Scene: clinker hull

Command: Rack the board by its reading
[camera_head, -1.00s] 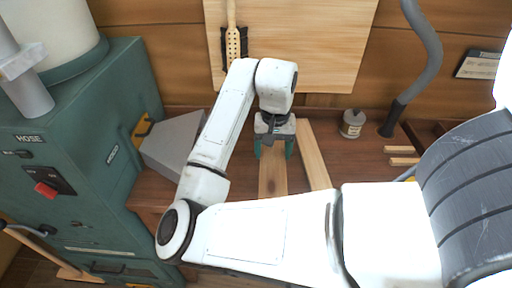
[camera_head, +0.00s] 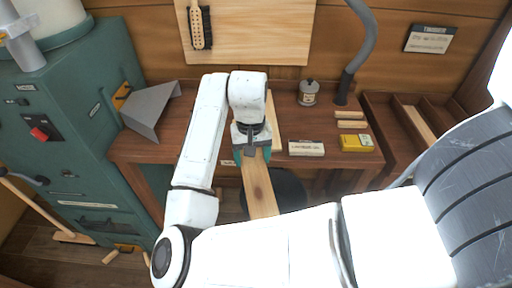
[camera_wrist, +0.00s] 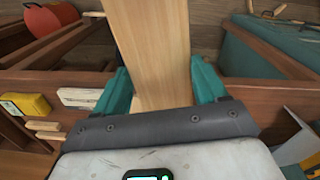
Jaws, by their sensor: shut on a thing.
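A pale wooden board (camera_head: 260,188) is in my gripper (camera_head: 252,156), whose teal fingers are on both sides of it. The board reaches out past the bench's front edge, toward my body. In the wrist view the board (camera_wrist: 152,40) runs up from between the two fingers of my gripper (camera_wrist: 162,90). A small lit display (camera_wrist: 148,175) shows at the bottom edge there; its reading is cut off. A dark wooden rack (camera_head: 375,99) with dividers stands at the right, and a pale strip (camera_head: 419,124) lies in one slot. My arm hides part of the rack.
A second pale board (camera_head: 274,122) lies on the bench (camera_head: 180,135) behind my gripper. A white block (camera_head: 306,148), a yellow box (camera_head: 356,143), small wooden strips (camera_head: 350,119), a tin (camera_head: 308,93) and a grey hose (camera_head: 362,50) are to its right. A green machine (camera_head: 80,130) stands left.

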